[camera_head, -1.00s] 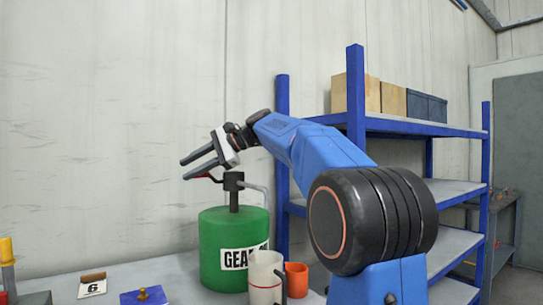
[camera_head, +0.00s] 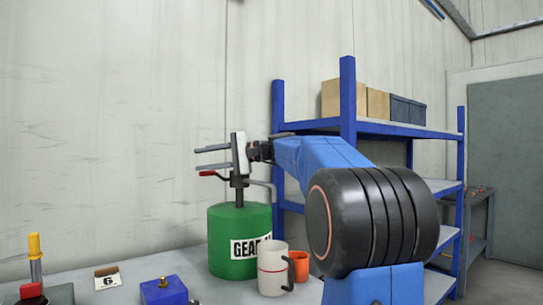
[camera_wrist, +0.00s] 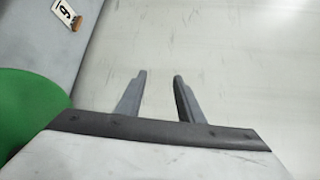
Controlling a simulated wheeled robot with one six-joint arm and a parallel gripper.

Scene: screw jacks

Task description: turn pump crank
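A green drum (camera_head: 232,222) labelled "GEA..." stands on the bench, with a dark pump post (camera_head: 237,187) rising from its top. A crank with a red handle (camera_head: 208,173) reaches left from the post, and a grey spout (camera_head: 262,184) reaches right. My gripper (camera_head: 198,159) is at the crank's height or slightly above, with its fingers pointing left and apart. In the wrist view my gripper (camera_wrist: 162,76) is open with nothing between its fingers. Part of the green drum (camera_wrist: 30,110) shows at left there; the crank is not visible. I cannot tell whether a finger touches the handle.
A white mug (camera_head: 271,270) and an orange mug (camera_head: 299,265) stand close right of the drum. A blue block with a brass knob (camera_head: 163,290), a "6" card (camera_head: 107,278) and a yellow-handled lever (camera_head: 35,247) are at left. Blue shelving (camera_head: 348,130) stands behind my arm.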

